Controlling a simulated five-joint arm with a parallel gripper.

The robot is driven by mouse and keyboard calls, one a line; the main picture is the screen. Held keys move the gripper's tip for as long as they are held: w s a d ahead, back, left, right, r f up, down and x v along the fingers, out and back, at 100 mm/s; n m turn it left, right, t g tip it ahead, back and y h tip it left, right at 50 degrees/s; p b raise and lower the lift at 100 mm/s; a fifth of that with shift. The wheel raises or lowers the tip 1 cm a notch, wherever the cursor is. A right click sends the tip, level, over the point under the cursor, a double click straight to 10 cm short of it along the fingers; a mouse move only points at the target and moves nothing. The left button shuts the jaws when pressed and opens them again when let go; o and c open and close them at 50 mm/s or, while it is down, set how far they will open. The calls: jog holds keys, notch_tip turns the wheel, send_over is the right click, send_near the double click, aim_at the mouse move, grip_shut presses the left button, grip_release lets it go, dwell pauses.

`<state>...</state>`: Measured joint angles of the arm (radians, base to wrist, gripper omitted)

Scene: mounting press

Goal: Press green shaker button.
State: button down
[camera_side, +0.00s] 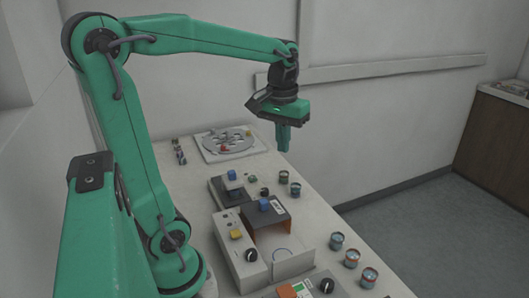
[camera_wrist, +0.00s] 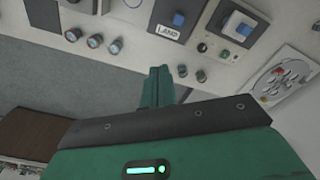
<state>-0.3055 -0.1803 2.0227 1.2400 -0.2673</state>
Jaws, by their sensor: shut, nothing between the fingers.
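The shaker is a low unit with a dark platform (camera_side: 222,192) and a blue block on it, in the middle of the bench in the side view. In the wrist view its white front panel (camera_wrist: 213,55) carries a small dark green button (camera_wrist: 202,47) beside a black knob (camera_wrist: 224,56). The button looks small and dark in the side view (camera_side: 252,179). My gripper (camera_side: 283,150) is shut and empty, pointing down, well above the bench. In the wrist view its fingers (camera_wrist: 160,70) lie left of the button, apart from it.
Two small jars (camera_side: 283,177) stand close to the shaker panel, on the side toward the bench edge. A grey press unit (camera_side: 243,262) with a yellow button stands nearer the side camera. Three more jars (camera_side: 352,258) line the edge. A round tray (camera_side: 228,143) lies at the far end.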

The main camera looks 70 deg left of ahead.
jog(key=w+a+f+n+g+h, duration=0.1)
jog(key=w+a+f+n+g, duration=0.15)
jog(key=a, duration=0.35)
jog(key=w+a+f+n+g+h, duration=0.1)
jog(key=a+f+n, duration=0.15)
jog(key=a, duration=0.35)
jog(key=n+g+h, duration=0.2)
jog(key=n+h, duration=0.2)
jog(key=n, duration=0.2)
send_over(253, 176)
notch_tip(253, 176, down, 7)
jog(key=shift+f, duration=0.2)
jog(key=shift+f, duration=4.25)
